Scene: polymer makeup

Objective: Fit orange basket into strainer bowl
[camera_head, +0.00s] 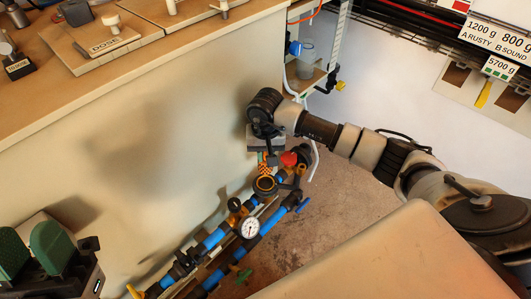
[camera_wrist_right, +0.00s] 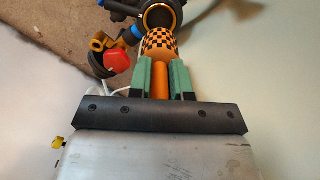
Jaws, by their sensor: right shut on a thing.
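My right gripper (camera_head: 264,157) is low by the wall of the counter, just above the pipework. In the right wrist view its green fingers (camera_wrist_right: 160,80) are shut on the orange handle of the orange basket (camera_wrist_right: 160,43), which has a black checked mesh. The basket also shows below the gripper in the head view (camera_head: 262,168). The strainer bowl (camera_head: 265,185), a dark body with an orange-rimmed round opening, is at the basket's far end; it also shows in the wrist view (camera_wrist_right: 159,15). I cannot tell whether the basket's end is inside. My left gripper (camera_head: 32,243) is open and empty at lower left.
Blue pipes (camera_head: 215,240) with a round gauge (camera_head: 249,229) and coloured valve handles run along the counter's foot. A red part (camera_wrist_right: 118,60) is close beside the basket. A wooden counter (camera_head: 100,70) is at upper left. A beige surface (camera_head: 370,260) fills the lower right.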

